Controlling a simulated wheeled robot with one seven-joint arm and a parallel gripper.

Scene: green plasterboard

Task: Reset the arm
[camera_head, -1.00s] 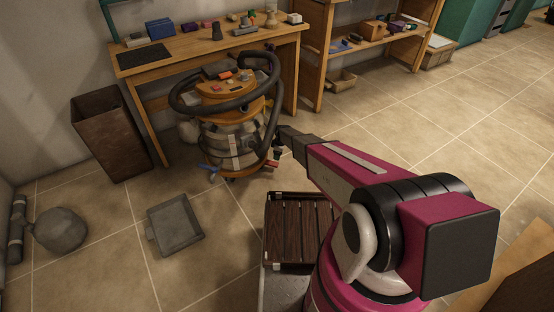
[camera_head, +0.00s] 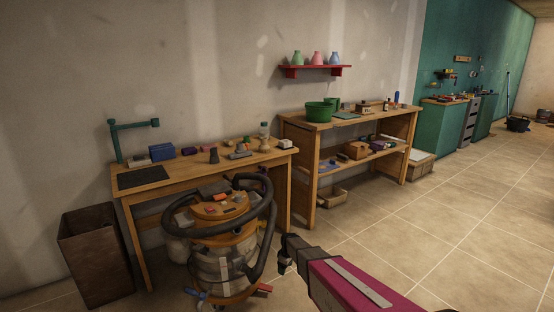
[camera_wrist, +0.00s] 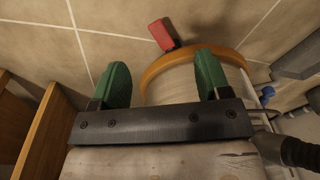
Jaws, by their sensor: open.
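My arm (camera_head: 350,285) reaches up from the bottom of the head view, magenta with a pale strip, its dark end beside the shop vacuum. My gripper shows in the wrist view (camera_wrist: 162,82), with two green fingers wide apart and nothing between them. The vacuum (camera_head: 222,265), with an orange top and a thick black hose, stands in front of the workbench. Its orange rim (camera_wrist: 165,62) passes behind the fingers in the wrist view. In the head view the fingers are too small to make out.
A wooden workbench (camera_head: 190,171) with tools stands against the wall. A brown bin (camera_head: 95,255) is at its left. A shelf bench (camera_head: 350,122) with a green tub (camera_head: 320,112) stands to the right. Tiled floor (camera_head: 440,235) is clear at the right. A red piece (camera_wrist: 162,33) shows near the rim.

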